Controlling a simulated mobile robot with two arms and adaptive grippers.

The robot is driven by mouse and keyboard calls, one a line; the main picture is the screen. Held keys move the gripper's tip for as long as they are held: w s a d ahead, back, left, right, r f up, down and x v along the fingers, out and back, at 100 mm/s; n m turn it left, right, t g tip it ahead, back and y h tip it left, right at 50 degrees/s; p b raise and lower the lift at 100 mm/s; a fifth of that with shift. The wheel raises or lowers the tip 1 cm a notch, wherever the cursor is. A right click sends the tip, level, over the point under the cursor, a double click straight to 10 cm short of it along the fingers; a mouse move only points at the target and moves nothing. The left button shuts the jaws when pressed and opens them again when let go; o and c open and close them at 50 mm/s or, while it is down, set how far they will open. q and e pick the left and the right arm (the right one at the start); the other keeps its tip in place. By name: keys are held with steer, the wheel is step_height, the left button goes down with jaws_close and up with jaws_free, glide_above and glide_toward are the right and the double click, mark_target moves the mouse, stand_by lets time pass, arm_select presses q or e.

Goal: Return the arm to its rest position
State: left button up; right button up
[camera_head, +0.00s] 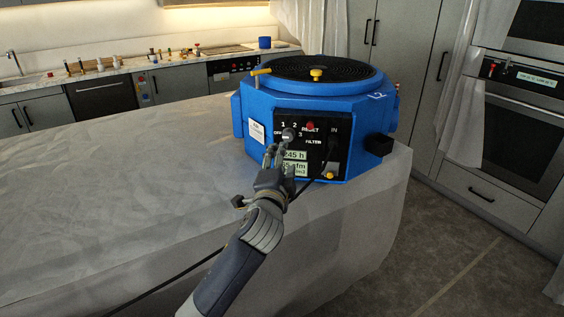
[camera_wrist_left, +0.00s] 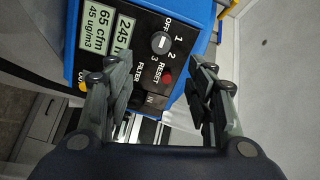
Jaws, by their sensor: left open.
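A blue air-cleaning machine (camera_head: 315,103) stands on the covered table, its black control panel (camera_head: 318,152) facing me. My left arm reaches up from the bottom of the head view. My left gripper (camera_head: 277,149) is open in front of the panel, just below the round selector knob (camera_head: 288,134). In the left wrist view, the two fingers of the gripper (camera_wrist_left: 158,75) are spread wide with nothing between them. The knob (camera_wrist_left: 160,42) shows beyond the fingertips, apart from them in the picture. The fingers partly cover the panel. My right gripper is in neither view.
The table (camera_head: 110,190) is draped in a grey sheet; its left part is clear. A black cable (camera_head: 185,272) runs along its front. A counter with small items (camera_head: 130,64) stands behind at left, ovens (camera_head: 520,110) at right. Open floor (camera_head: 440,245) lies at front right.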

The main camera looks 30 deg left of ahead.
arm_select(q)
steer(key=shift+f, duration=0.15)
steer(key=s+d+f+n+g+h, duration=0.2)
steer(key=s+f+g, duration=0.1)
steer(key=s+f, duration=0.55)
steer(key=s+d+f+n+g+h, duration=0.1)
steer(key=s+d+f+n+g, duration=0.2)
steer(key=s+f, duration=0.55)
steer(key=s+d+f+n+g+h, duration=0.2)
steer(key=s+d+f+g, duration=0.15)
steer(key=s+f, duration=0.45)
steer(key=s+d+f+n+g+h, duration=0.1)
steer(key=s+d+f+n+g, duration=0.25)
steer(key=s, duration=0.85)
step_height(320, 180, down, 26)
steer(key=s+m+g, duration=0.1)
steer(key=m+g, duration=0.1)
steer(key=s+a+f+g, duration=0.1)
steer(key=s+a+f, duration=0.2)
steer(key=s+f, duration=1.4)
steer(key=shift+s, duration=0.2)
